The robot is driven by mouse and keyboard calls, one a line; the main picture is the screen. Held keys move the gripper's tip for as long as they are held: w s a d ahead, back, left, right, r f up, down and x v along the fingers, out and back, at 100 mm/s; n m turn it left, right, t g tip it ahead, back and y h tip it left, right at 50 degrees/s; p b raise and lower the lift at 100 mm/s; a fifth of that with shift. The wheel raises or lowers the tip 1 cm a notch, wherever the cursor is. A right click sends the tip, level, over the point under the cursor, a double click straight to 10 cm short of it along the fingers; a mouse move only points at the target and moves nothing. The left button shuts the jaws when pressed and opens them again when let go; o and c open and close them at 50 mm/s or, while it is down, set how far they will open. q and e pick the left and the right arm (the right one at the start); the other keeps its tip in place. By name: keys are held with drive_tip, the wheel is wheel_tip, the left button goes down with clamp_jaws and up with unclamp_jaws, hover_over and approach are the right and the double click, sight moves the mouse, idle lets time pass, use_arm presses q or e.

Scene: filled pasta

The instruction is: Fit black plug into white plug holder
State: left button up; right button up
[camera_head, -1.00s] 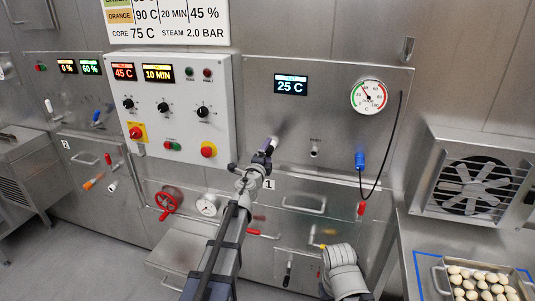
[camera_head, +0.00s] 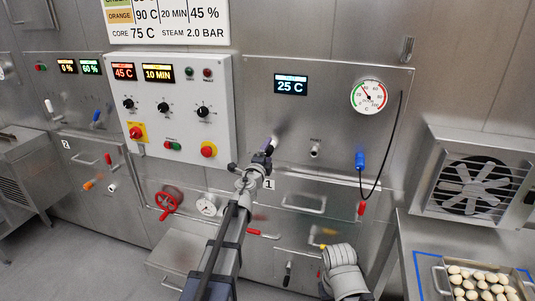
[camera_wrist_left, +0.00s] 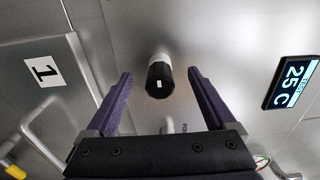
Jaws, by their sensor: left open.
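The black plug (camera_wrist_left: 160,80) shows end-on in the left wrist view, as a short black cylinder with a small white mark. Behind it a white collar, which looks like the white plug holder (camera_wrist_left: 159,56), stands against the steel panel. I cannot tell how deep the plug sits in it. My left gripper (camera_wrist_left: 160,78) is open, with one dark purple finger on each side of the plug and a visible gap to both. In the head view my left gripper (camera_head: 268,152) is close to the panel and hides most of this spot. My right gripper is not in view.
A blue handle (camera_head: 360,161) on a black cable hangs to the right on the panel. A control box (camera_head: 170,115) with knobs juts out at left. A tray of dumplings (camera_head: 443,276) sits at lower right.

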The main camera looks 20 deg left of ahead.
use_arm(q)
drive_tip(key=s, duration=0.7)
idle(0.6)
drive_tip(key=shift+a, duration=0.1)
drive_tip(key=s+a+n+y+p, duration=0.1)
drive_tip(key=s+n+y, duration=0.2)
drive_tip(key=s+n, duration=0.35)
drive_tip(key=s+d+f+n+g+y+p, duration=0.1)
drive_tip(key=s+d+f+n+g, duration=0.25)
drive_tip(key=s+f+g, duration=0.2)
drive_tip(key=s+d+f+n+g+y+p, duration=0.1)
drive_tip(key=s+d+f+n+g+p, duration=0.15)
drive_tip(key=s+f+n+g, duration=0.35)
drive_tip(key=s+d+f+m+g+h, duration=0.1)
drive_tip(key=s+d+f+g+h, duration=0.2)
drive_tip(key=s+d, duration=0.9)
drive_tip(key=s+f+g, duration=0.2)
drive_tip(key=s+g, duration=0.1)
drive_tip(key=g, duration=0.1)
drive_tip(key=shift+f, duration=0.2)
